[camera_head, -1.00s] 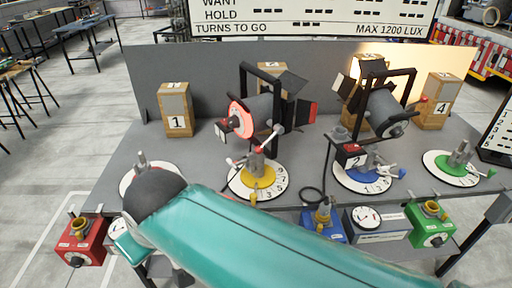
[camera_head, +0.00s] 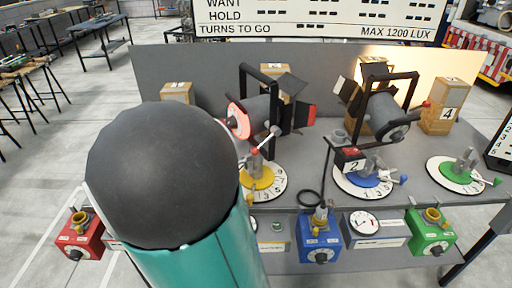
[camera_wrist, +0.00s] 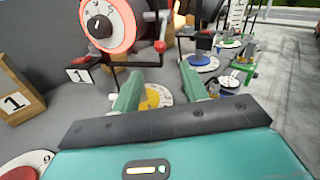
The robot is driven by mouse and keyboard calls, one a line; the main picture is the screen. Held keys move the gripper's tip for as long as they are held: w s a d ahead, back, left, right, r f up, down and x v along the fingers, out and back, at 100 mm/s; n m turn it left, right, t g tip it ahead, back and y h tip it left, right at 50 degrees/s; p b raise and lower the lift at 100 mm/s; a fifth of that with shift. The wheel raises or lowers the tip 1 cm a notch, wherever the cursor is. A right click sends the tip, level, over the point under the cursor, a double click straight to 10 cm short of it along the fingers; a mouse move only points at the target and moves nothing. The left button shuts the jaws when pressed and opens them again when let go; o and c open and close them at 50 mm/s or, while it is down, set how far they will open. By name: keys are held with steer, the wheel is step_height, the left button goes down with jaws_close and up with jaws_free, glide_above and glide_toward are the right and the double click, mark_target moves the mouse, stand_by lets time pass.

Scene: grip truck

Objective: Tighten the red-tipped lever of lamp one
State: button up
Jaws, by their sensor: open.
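Lamp one (camera_head: 255,110), a black lamp with a red-rimmed face, stands over the yellow base (camera_head: 262,178) on the bench. Its red-ringed dial face (camera_wrist: 107,24) and number 1 tag (camera_wrist: 78,75) show in the wrist view. A pale lever with a red end (camera_head: 255,150) is beside its post; a red-ended lever (camera_wrist: 159,46) also shows in the wrist view, above and beyond the fingertips. My gripper (camera_wrist: 160,86) is open and empty, its green fingers apart in front of the yellow dial. In the head view my arm hides the gripper.
Lamp two (camera_head: 385,115) stands to the right over a blue base (camera_head: 364,180). A green-centred dial (camera_head: 462,172) is at the far right. Red (camera_head: 80,238), blue (camera_head: 320,238) and green (camera_head: 430,232) boxes line the front. A wooden block marked 1 (camera_wrist: 18,95) stands left.

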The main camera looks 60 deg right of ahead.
mark_target(266, 141)
steer(key=x, duration=1.4)
steer(key=shift+a, duration=0.1)
jaws_close()
